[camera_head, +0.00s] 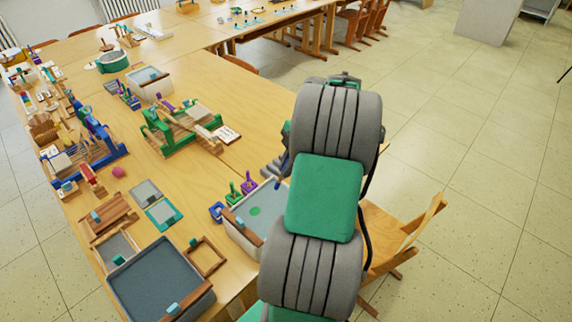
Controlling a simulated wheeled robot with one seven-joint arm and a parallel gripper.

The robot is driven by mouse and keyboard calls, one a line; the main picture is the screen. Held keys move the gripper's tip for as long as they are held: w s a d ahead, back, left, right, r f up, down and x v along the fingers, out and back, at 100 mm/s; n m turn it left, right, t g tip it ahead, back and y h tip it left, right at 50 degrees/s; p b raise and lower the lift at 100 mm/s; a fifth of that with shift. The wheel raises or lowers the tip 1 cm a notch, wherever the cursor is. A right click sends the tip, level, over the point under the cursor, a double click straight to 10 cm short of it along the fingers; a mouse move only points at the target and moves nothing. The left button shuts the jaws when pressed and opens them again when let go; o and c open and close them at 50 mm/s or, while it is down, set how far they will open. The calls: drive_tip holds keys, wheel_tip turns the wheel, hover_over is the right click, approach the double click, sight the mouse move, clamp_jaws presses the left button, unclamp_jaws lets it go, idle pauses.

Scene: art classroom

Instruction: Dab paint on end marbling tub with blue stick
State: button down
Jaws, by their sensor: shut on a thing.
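The near marbling tub (240,238) is grey with a wooden bar and stands at the table's right edge. A round green spot (255,211) shows on its surface. Behind it stand a blue holder (217,211), a green stick (234,191) and a purple stick (248,183). I see no tall stick in the blue holder. My arm covers the tub's right part. My gripper (272,168) shows only partly, as grey parts left of my arm, beyond the tub.
A larger tub (160,283) stands at the near left, with a wooden frame (205,257) beside it. Another tub (150,82) and a green loom (178,130) stand farther back. A wooden chair (405,240) is at the right; open floor lies beyond it.

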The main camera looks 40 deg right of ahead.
wheel_tip(320, 180, down, 10)
drive_tip(key=b, duration=0.7)
drive_tip(key=shift+f+b, duration=0.5)
drive_tip(key=shift+b, duration=0.3)
drive_tip(key=shift+r, duration=0.1)
wheel_tip(320, 180, up, 10)
drive_tip(key=p, duration=0.7)
idle(0.4)
idle(0.5)
